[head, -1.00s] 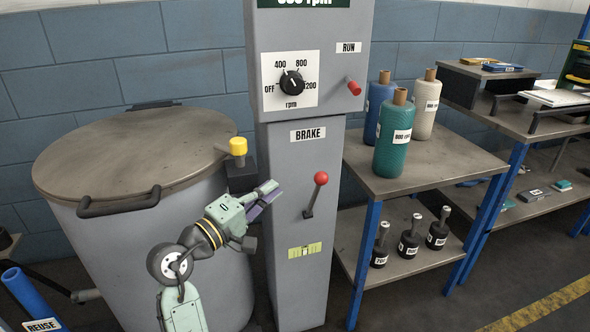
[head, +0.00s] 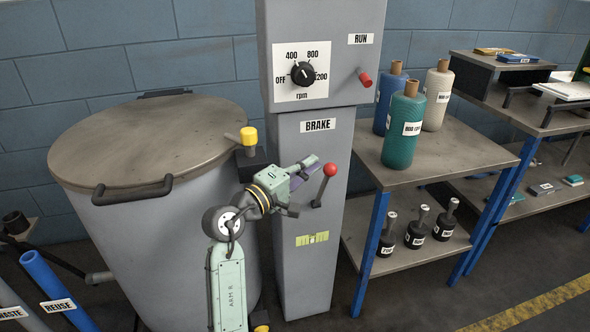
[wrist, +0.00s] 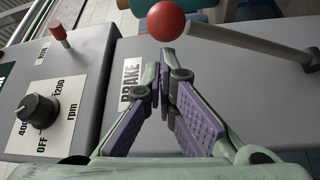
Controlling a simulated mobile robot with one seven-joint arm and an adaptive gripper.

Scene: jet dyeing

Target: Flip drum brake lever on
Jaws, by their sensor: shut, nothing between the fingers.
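The brake lever (head: 325,183) is a metal rod with a red ball knob, on the front of the grey column below the BRAKE label (head: 318,125). In the head view the rod rises from its pivot, tilted up and right. My gripper (head: 312,161) is just left of the red knob, shut and empty. In the wrist view the red knob (wrist: 166,20) is just beyond the closed fingertips (wrist: 163,60), and the rod runs right to its pivot. Whether fingertip and knob touch, I cannot tell.
Above are the rpm dial (head: 302,73) and the red RUN switch (head: 365,78). A lidded grey drum (head: 150,140) stands left, with a yellow knob (head: 248,136) near my arm. A shelf table (head: 450,150) with yarn cones stands right.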

